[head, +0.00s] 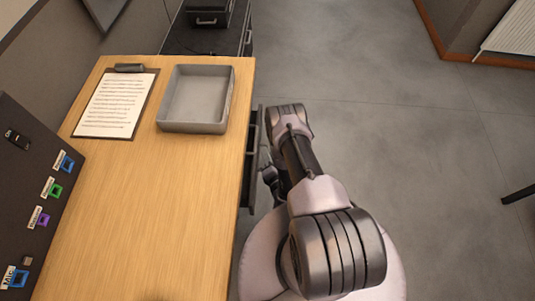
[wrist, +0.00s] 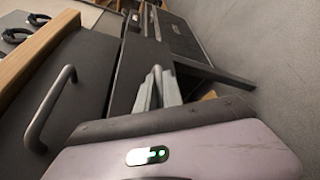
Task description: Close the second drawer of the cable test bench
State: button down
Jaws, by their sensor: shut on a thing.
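The cable test bench (head: 200,190) has a wooden top and dark drawers on its right side. A dark drawer (head: 252,165) juts out a little past the top's edge in the head view. In the wrist view, the upper drawer front (wrist: 75,85) has a grey bar handle (wrist: 50,108). Beside it is the second drawer (wrist: 128,75), and my gripper (wrist: 158,92) is shut on that drawer's handle (wrist: 156,75). The fingers hide most of this handle. In the head view my gripper (head: 268,174) is low beside the bench, partly hidden by my arm.
A grey tray (head: 165,122) and a clipboard (head: 115,105) lie on the bench top. A dark panel with coloured sockets (head: 45,190) stands at left. A dark cabinet (head: 205,38) is beyond the bench. The floor at right (head: 420,150) is mostly clear.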

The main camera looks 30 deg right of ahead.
aim_at(256, 154)
jog(key=w+a+p, duration=0.1)
jog(key=w+a, duration=0.1)
jog(key=a, duration=0.1)
jog(key=shift+w+a+r+p, duration=0.1)
jog(key=shift+w+a+p, duration=0.15)
jog(key=shift+w+p, duration=0.15)
jog(key=c, duration=1.8)
grip_release()
jog(key=shift+o, duration=0.2)
jog(key=shift+a, duration=0.1)
